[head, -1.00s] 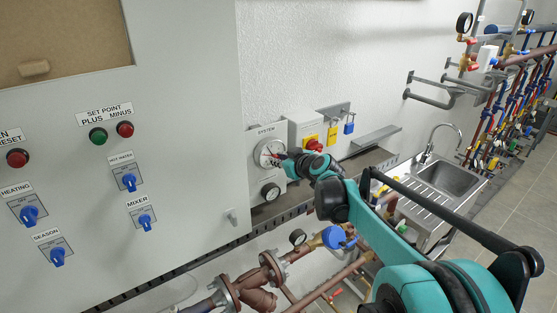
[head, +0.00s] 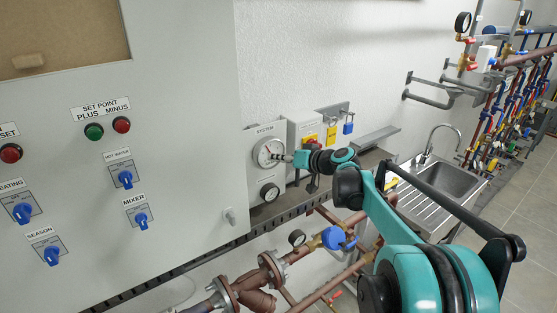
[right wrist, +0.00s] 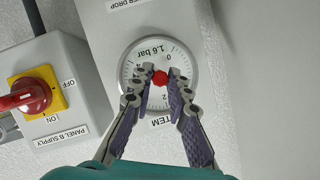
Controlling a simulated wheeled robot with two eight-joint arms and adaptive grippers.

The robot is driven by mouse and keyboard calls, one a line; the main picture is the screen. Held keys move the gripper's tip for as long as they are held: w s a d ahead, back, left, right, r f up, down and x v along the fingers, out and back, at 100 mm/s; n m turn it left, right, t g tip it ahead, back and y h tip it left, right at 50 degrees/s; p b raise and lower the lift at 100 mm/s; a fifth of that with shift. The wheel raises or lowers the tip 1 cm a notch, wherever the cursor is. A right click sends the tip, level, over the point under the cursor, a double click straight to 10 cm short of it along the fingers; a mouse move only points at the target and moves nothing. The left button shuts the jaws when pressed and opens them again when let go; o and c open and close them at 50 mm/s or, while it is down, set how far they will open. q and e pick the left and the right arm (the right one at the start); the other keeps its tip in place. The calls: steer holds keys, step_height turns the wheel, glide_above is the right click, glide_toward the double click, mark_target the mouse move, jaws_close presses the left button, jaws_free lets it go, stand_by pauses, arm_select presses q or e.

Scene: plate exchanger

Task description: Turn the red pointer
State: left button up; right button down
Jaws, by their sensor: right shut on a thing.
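The round white SYSTEM gauge (head: 263,145) is on a grey box on the wall, in the middle of the head view. It fills the centre of the right wrist view (right wrist: 135,60), upside down. The red pointer (right wrist: 160,77) shows as a red hub at the dial's centre. My right gripper (right wrist: 159,80) reaches the dial, with one finger on each side of the red hub, shut on the red pointer. In the head view my right gripper (head: 281,157) meets the dial from the right. Its fingers hide part of the dial. My left gripper is not in view.
A red switch on a yellow plate (right wrist: 28,95) is on the neighbouring box, with padlocks (head: 348,128) beyond. The large grey cabinet (head: 190,80) stands left. Pipes run below; a sink (head: 447,178) is right.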

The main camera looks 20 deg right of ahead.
stand_by(0.5)
steer(key=c, duration=1.5)
jaws_free()
steer(key=shift+o, duration=0.2)
steer(key=v, duration=1.2)
steer(key=shift+f, duration=0.2)
